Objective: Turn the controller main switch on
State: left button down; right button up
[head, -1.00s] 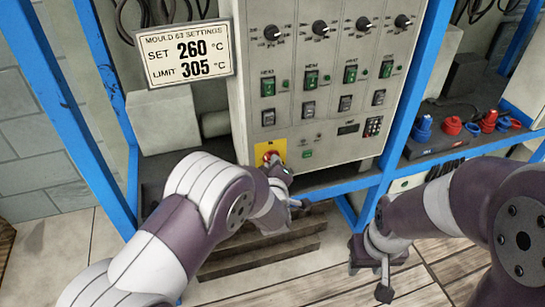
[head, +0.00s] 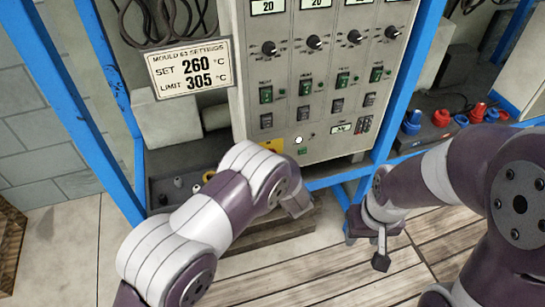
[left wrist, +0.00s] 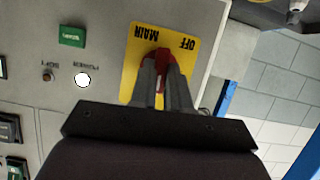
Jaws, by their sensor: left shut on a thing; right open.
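The grey controller cabinet (head: 325,150) fills the middle of the head view. Its yellow main switch plate (left wrist: 137,50), lettered MAIN and OFF, shows upside down in the left wrist view; my left arm mostly covers the plate (head: 272,145) in the head view. My left gripper (left wrist: 163,75) is shut on the red switch handle (left wrist: 161,58) in the left wrist view. Its fingers hide part of the handle. A round white power lamp (left wrist: 82,79) is lit, and the cabinet's displays show figures. My right gripper (head: 369,241) is open and empty, low in front of the blue frame.
Blue frame posts (head: 92,130) stand beside the cabinet. A settings sign (head: 189,71) reads SET 260 and LIMIT 305. Red and blue fittings (head: 440,117) lie on a shelf at the right. Wooden slats (head: 330,285) cover the floor below.

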pick_arm(q)
jog(key=shift+m, duration=0.3)
dwell(0.4)
jog(key=c, duration=1.1)
grip_release()
jog(key=v, duration=1.2)
jog(key=shift+s+d+p, duration=0.2)
jog(key=shift+s+p, duration=0.1)
jog(key=shift+p, duration=0.05)
